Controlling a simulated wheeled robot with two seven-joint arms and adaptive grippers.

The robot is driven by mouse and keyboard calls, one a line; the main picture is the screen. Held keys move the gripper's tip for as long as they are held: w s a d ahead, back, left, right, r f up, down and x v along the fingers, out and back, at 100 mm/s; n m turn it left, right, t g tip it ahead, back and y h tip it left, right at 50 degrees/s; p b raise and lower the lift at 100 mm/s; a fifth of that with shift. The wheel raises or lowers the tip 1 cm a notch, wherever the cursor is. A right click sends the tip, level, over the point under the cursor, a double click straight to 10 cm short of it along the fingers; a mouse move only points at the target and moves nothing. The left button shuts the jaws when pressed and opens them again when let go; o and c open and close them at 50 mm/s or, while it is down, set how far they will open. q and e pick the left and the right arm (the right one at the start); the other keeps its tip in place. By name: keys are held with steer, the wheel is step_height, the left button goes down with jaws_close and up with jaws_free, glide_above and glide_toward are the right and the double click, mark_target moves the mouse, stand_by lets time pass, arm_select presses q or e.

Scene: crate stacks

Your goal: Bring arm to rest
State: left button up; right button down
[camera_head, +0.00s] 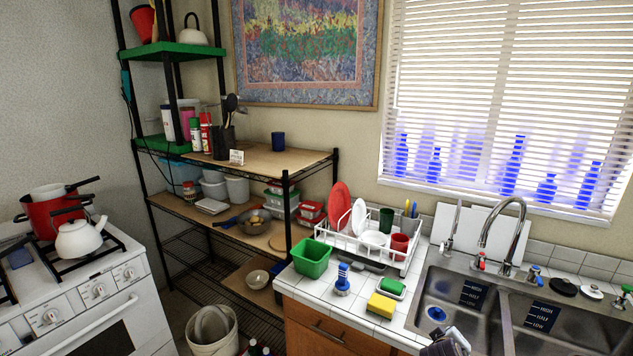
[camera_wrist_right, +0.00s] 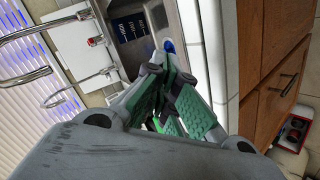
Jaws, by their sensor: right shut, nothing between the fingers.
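My right gripper (camera_head: 447,343) shows at the bottom edge of the head view, over the front edge of the sink. In the right wrist view its green-padded fingers (camera_wrist_right: 172,82) are shut and hold nothing. The sink (camera_head: 430,285) lies beyond the gripper, and its basin also shows in the right wrist view (camera_wrist_right: 125,45). A blue round thing sits in the left basin in the head view. My left gripper is not in view.
The tiled counter holds a green tub (camera_head: 311,258), a blue-handled brush (camera_head: 342,279), a yellow sponge (camera_head: 381,305) and a dish rack (camera_head: 372,246). The faucet (camera_head: 510,225) stands behind the sink. A wooden cabinet (camera_wrist_right: 277,65) is below the counter edge.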

steer(key=s+a+f+m+g+y, duration=0.1)
steer(key=s+a+f+g+y, duration=0.1)
steer(key=s+a, duration=0.45)
steer(key=s+a+f+m+g+y, duration=0.1)
steer(key=s+a+y, duration=0.2)
steer(key=s, duration=0.7)
steer(key=s+a+f+g+y, duration=0.2)
steer(key=s+a, duration=0.3)
steer(key=s, duration=0.3)
step_height(320, 180, down, 33)
steer(key=s+g, duration=0.1)
steer(key=s, duration=0.1)
steer(key=s+d+f, duration=0.2)
steer(key=s+f, duration=0.8)
steer(key=s, duration=0.1)
steer(key=s+d+f+g, duration=0.1)
steer(key=s+d+f, duration=0.1)
steer(key=s+f, duration=0.8)
steer(key=shift+s+d+g, duration=0.15)
steer(key=shift+s+g, duration=0.15)
steer(key=shift+s, duration=0.4)
